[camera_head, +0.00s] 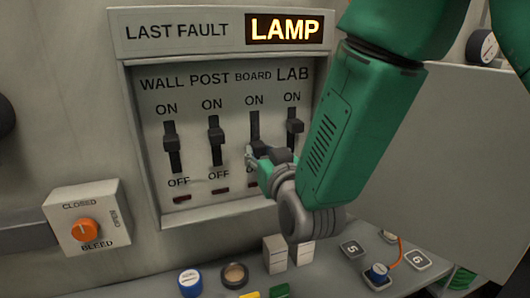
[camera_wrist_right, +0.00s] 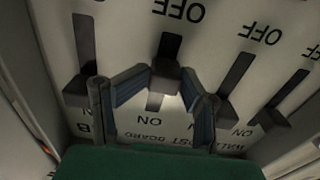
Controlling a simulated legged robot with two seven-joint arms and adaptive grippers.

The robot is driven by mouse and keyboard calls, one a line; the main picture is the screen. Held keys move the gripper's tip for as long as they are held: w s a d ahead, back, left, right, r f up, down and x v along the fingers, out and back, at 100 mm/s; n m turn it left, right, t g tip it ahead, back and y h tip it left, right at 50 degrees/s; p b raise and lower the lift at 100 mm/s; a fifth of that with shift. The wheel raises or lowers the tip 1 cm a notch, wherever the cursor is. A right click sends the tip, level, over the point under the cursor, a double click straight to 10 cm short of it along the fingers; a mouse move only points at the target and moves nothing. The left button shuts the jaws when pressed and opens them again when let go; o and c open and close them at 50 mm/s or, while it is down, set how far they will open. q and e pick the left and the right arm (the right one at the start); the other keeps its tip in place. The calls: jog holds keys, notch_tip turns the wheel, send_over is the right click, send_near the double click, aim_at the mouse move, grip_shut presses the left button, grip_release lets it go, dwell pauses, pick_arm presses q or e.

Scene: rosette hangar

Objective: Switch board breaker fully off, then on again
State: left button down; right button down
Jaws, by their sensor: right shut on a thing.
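The breaker panel (camera_head: 226,193) on the wall has levers labelled WALL, POST, BOARD and LAB, with ON above and OFF below. My right gripper (camera_head: 256,158) is at the BOARD slot and covers its lower part and OFF label. In the wrist view, which is upside down, my right gripper (camera_wrist_right: 168,76) is shut on the BOARD lever (camera_wrist_right: 165,82), one finger on each side. In the head view the upper part of the BOARD slot (camera_head: 254,124) is bare; the lever's exact height is hard to tell. My left gripper is not in view.
The WALL lever (camera_head: 169,139), POST lever (camera_head: 214,133) and LAB lever (camera_head: 295,126) stand toward ON beside the gripper. A LAMP sign (camera_head: 284,30) glows above. An orange BLEED knob (camera_head: 84,230) is lower left. A shelf below holds a blue-lidded jar (camera_head: 189,281) and small boxes.

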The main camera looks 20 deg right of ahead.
jog(key=c, duration=1.2)
grip_release()
jog(key=shift+w+a, duration=0.1)
jog(key=shift+a, duration=0.25)
jog(key=shift+w+f, duration=0.15)
jog(key=shift+w, duration=0.1)
jog(key=shift+s+a, duration=0.1)
jog(key=shift+s, duration=0.15)
jog(key=s, duration=0.6)
jog(key=shift+s, duration=0.4)
